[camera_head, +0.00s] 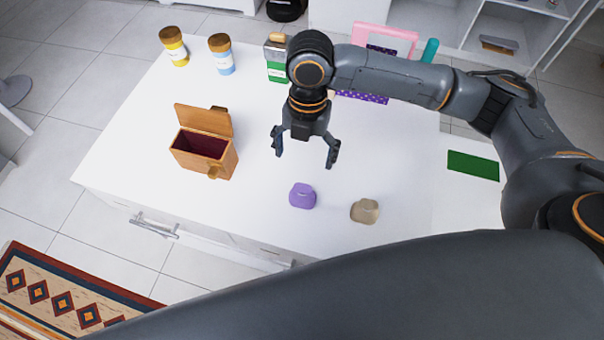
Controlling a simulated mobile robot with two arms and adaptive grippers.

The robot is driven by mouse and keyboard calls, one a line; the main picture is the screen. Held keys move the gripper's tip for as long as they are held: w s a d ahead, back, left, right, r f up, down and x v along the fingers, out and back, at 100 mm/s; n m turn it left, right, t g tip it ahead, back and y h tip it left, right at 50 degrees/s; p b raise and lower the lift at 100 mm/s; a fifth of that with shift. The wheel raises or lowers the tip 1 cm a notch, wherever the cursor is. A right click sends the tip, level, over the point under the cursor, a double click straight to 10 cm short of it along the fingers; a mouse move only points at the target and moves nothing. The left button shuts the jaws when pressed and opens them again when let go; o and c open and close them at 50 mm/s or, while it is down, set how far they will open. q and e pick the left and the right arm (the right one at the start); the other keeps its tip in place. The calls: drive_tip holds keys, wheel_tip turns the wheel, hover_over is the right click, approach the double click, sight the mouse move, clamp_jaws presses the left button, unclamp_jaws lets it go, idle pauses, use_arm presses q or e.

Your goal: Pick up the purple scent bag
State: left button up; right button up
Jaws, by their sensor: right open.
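The purple scent bag (302,196) is a small rounded pouch standing on the white table top near its front edge. My right gripper (305,158) is open and empty. Its two fingers point down toward the table, and in the picture they are just above the bag, with a gap between them and it. I cannot tell the exact height of the fingers over the table. The left gripper does not show.
A beige bag (365,210) stands right of the purple one. An open wooden box (205,152) sits to the left. Two jars (221,55), a green-labelled container (277,68) and a pink frame (384,40) stand at the back. The white table (130,150) is otherwise mostly clear.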

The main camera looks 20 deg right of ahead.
wheel_tip(320, 180, down, 2)
hover_over(303, 188)
drive_tip(key=f, duration=0.5)
drive_tip(key=shift+w+f+p, duration=0.2)
drive_tip(key=shift+f+p, duration=0.05)
drive_tip(key=shift+p, duration=0.15)
drive_tip(key=shift+f, duration=0.3)
drive_tip(key=shift+w+f, duration=0.1)
drive_tip(key=shift+f, duration=0.15)
drive_tip(key=f, duration=0.1)
drive_tip(key=f+p, duration=0.1)
drive_tip(key=f, duration=0.2)
drive_tip(key=shift+s+f, duration=0.15)
drive_tip(key=shift+s, duration=0.15)
drive_tip(key=shift+f, duration=0.25)
drive_tip(key=shift+c, duration=0.9)
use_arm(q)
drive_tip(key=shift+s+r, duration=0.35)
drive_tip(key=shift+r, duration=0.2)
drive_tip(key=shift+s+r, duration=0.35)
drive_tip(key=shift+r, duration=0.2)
use_arm(e)
drive_tip(key=c, duration=1)
